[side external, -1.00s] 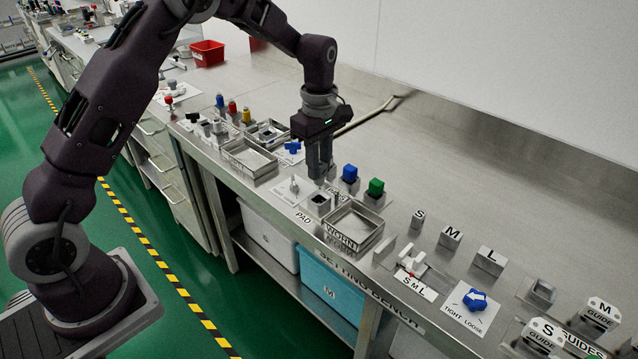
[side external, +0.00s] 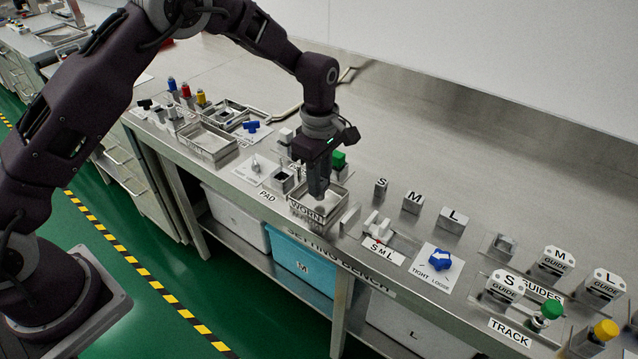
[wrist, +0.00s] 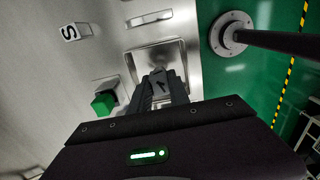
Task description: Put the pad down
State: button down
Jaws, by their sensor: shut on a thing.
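My gripper (side external: 318,196) points down over the metal tray labelled WORN (side external: 325,213), with its tips low at the tray. In the wrist view the fingers (wrist: 160,78) are close together above the tray (wrist: 128,62). They are shut on a small grey piece, likely the pad (wrist: 158,68), which is mostly hidden by the fingers. I cannot tell whether it touches the tray floor. The PAD station (side external: 283,180) with its small square socket is just left of the tray.
A green-topped block (side external: 338,159) stands behind the tray; it also shows in the wrist view (wrist: 103,103). Blocks marked S (side external: 381,187), M (side external: 412,202) and L (side external: 452,219) stand to the right. A blue knob (side external: 440,259) sits on the TIGHT/LOOSE plate. The bench behind is clear.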

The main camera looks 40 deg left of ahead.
jog(key=shift+f, duration=0.5)
jog(key=shift+f, duration=0.1)
jog(key=c, duration=1.2)
grip_release()
jog(key=shift+c, duration=0.2)
